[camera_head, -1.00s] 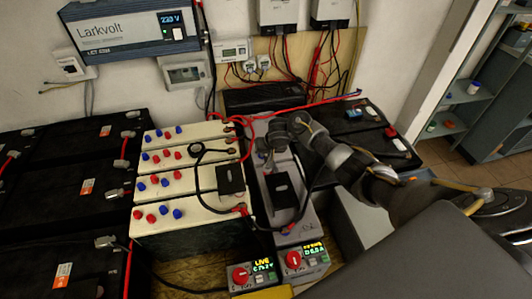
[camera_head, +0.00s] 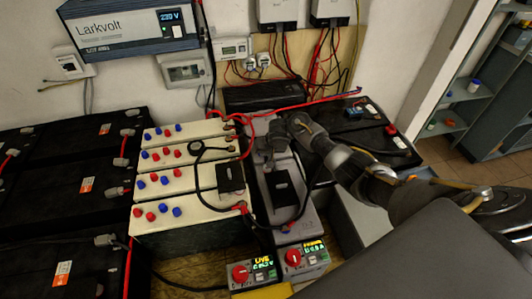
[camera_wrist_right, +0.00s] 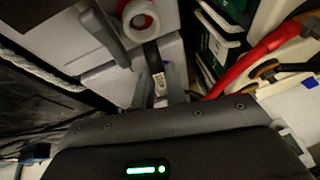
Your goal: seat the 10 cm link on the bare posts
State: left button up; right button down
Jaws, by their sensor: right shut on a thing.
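My right gripper (camera_head: 268,150) is over the far part of the grey battery (camera_head: 266,186), right of the cream batteries. In the right wrist view its fingers (camera_wrist_right: 161,86) are shut on a narrow dark strip with a pale label (camera_wrist_right: 156,70), which looks like the link. The strip runs up toward a red-collared round post (camera_wrist_right: 140,20) on a pale grey casing. I cannot tell whether the strip touches the post. The gripper and wrist hide its far end in the head view. My left gripper is not in view.
Cream batteries (camera_head: 190,220) with red and blue caps stand left of the grey one. Red cables (camera_head: 290,108) run behind the gripper, and one thick red cable (camera_wrist_right: 262,52) passes close to its right in the wrist view. Two meters (camera_head: 252,273) stand in front.

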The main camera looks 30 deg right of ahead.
jog(key=shift+f, duration=0.55)
dwell(1.0)
jog(key=c, duration=0.9)
grip_release()
jog(key=shift+c, duration=0.2)
notch_tip(320, 180, up, 8)
jog(key=p, duration=0.9)
jog(key=shift+p, duration=0.3)
